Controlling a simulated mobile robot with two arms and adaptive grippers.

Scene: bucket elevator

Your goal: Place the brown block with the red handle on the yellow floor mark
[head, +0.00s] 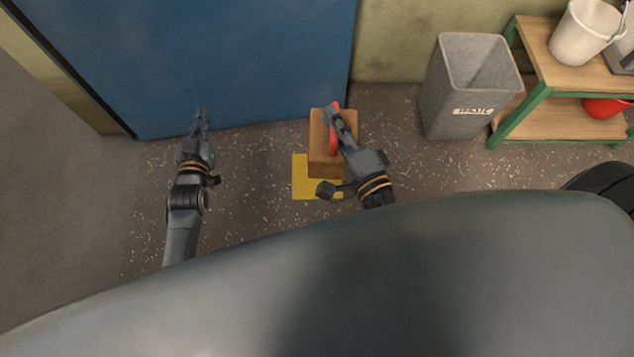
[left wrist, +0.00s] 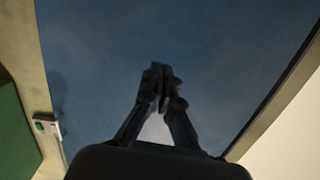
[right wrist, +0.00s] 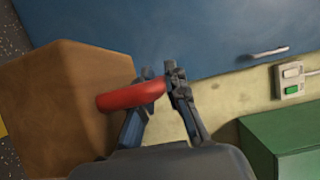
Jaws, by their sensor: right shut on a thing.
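The brown block (head: 318,150) with its red handle (head: 334,145) is in front of the blue door. My right gripper (head: 336,116) is shut on the red handle, which also shows between its fingers in the right wrist view (right wrist: 128,95). In the head view the block overlaps the upper right of the yellow floor mark (head: 302,182) and hides part of it. I cannot tell whether the block touches the floor. My left gripper (head: 202,116) is shut and empty, to the left of the block by the door's lower edge.
The blue door (head: 230,60) stands behind. A grey waste bin (head: 455,105) and a green-framed shelf (head: 545,80) with a white bucket (head: 585,32) and a red item (head: 603,107) are at the right. Speckled floor (head: 250,170) is clear between my arms.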

